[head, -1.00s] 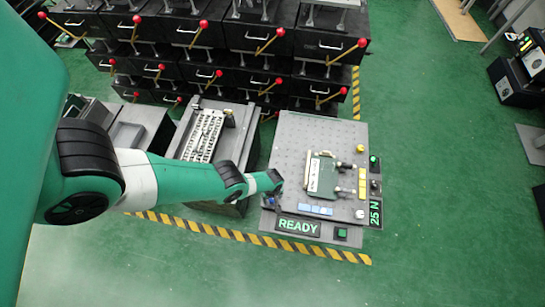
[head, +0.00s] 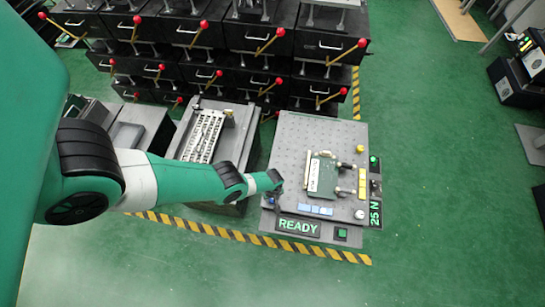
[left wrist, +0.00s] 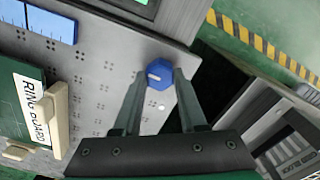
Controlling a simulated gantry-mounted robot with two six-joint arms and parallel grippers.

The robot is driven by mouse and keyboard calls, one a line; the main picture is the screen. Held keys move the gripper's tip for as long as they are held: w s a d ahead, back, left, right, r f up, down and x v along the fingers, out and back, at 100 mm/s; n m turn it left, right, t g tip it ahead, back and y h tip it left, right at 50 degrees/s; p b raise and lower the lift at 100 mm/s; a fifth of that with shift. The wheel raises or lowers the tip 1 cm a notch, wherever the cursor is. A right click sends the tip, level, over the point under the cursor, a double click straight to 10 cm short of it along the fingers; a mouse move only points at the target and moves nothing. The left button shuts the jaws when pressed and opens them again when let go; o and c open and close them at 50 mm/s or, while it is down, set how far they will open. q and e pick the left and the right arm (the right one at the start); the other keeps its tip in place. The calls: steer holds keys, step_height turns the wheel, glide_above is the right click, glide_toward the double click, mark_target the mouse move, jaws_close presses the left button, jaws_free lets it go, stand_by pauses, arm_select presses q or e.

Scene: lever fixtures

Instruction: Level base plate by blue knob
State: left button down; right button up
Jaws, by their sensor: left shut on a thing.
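The grey base plate (head: 300,135), dotted with small holes, lies on the fixture right of centre in the head view; part of it also fills the left wrist view (left wrist: 105,60). The blue knob (left wrist: 157,76), with a pale mark on top, sits at the plate's corner. My left gripper (left wrist: 160,74) is shut on the blue knob, one finger on each side. In the head view my left arm reaches this near-left corner, and its wrist mostly hides the knob and fingers. My right gripper is in neither view.
A green board (head: 322,178) stands on the plate, with a yellow knob (head: 360,149) and a white knob (head: 359,214) at other corners. Displays read READY (head: 299,227) and 25 N (head: 375,212). A second fixture (head: 203,135) stands close on the left.

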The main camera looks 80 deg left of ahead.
arm_select(q)
steer(key=m, duration=0.4)
steer(key=shift+f, duration=0.1)
steer(key=m, duration=0.4)
steer(key=shift+b, duration=0.3)
steer(key=m, duration=0.7)
steer(key=shift+b, duration=0.3)
steer(key=m, duration=0.3)
steer(key=shift+m, duration=0.4)
steer(key=m, duration=0.3)
steer(key=shift+m, duration=0.3)
steer(key=m, duration=0.6)
steer(key=shift+m, duration=0.4)
